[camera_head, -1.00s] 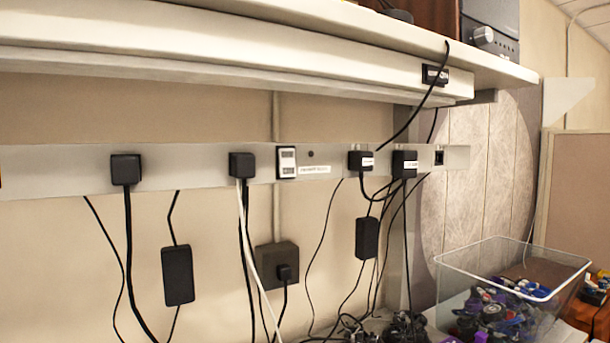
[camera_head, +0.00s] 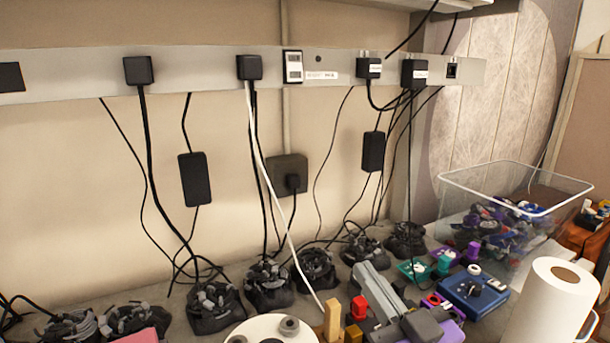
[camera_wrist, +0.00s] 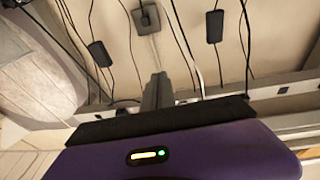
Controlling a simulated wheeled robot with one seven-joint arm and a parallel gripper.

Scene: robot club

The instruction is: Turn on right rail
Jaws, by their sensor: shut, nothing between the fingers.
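A grey power rail (camera_head: 205,67) runs along the wall in the head view, with several black plugs in it. My gripper (camera_head: 363,268) has grey fingers that are shut and empty. In the head view it is low in the picture, below the rail. In the wrist view the grey fingers (camera_wrist: 158,82) point toward the wall, over the purple body. The rail (camera_wrist: 281,91) passes behind them there; I cannot make out the switch.
Black cables hang from the rail, with a left power brick (camera_head: 195,179) and a right one (camera_head: 373,151). A wall outlet box (camera_head: 287,173) lies between them. Below are black cable bundles (camera_head: 215,308), a clear bin (camera_head: 500,230) and a paper roll (camera_head: 553,300).

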